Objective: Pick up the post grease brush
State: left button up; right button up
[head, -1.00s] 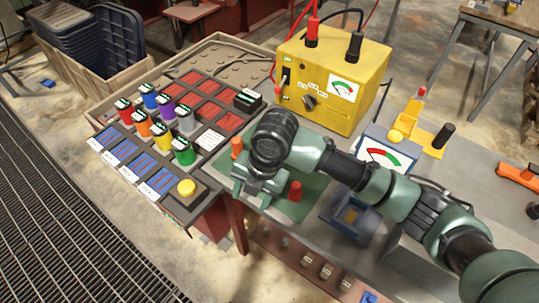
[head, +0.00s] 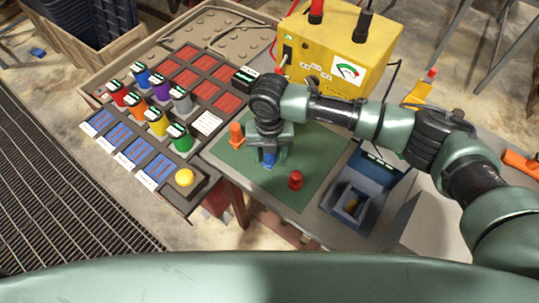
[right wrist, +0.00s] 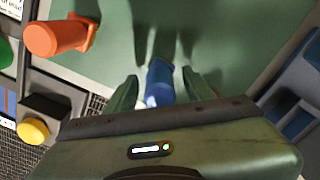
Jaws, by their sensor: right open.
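My right gripper (head: 268,150) points down over the green mat (head: 315,150), its jaws open. A small blue piece (head: 268,159), which looks like the post grease brush, stands under it. In the right wrist view the blue piece (right wrist: 159,82) is between the two open fingers (right wrist: 157,92), with a gap visible on its right side; its lower end is pale. Whether a finger touches it on the left I cannot tell. Part of it is hidden by the gripper. My left gripper is not in view.
An orange piece (head: 236,134) and a red piece (head: 296,180) stand on the mat on either side of the gripper. A blue-grey box (head: 350,205) is to the right. A yellow meter box (head: 330,55) stands behind. A rack of coloured canisters (head: 180,140) is left.

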jog(key=shift+f, duration=0.2)
jog(key=c, duration=1.1)
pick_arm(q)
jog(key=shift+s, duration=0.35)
pick_arm(e)
jog(key=shift+r, duration=0.15)
